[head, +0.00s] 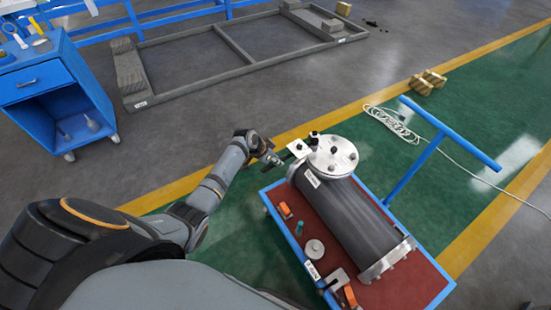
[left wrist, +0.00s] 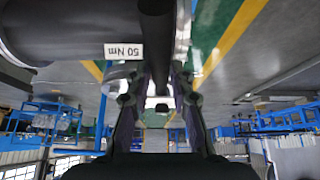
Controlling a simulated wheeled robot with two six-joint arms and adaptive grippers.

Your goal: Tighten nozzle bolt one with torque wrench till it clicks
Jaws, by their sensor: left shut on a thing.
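The dark flanged shell (head: 355,220) lies on the cart with its round metal nozzle flange (head: 335,162) facing up. Several bolts stand around the flange. My left gripper (head: 273,158) is at the flange's left side, shut on the dark torque wrench (left wrist: 157,40). The wrench runs from the fingers toward a dark bolt or socket (head: 314,137) at the flange's far left edge. I cannot tell exactly how it seats there. My right gripper is not in view.
The cart's red top (head: 402,293) also holds orange-and-grey items (head: 285,210), a small teal part (head: 299,228) and a round metal disc (head: 314,249). Its blue handle (head: 420,166) rises at right. A blue cabinet (head: 55,90) and grey frame (head: 235,50) stand beyond.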

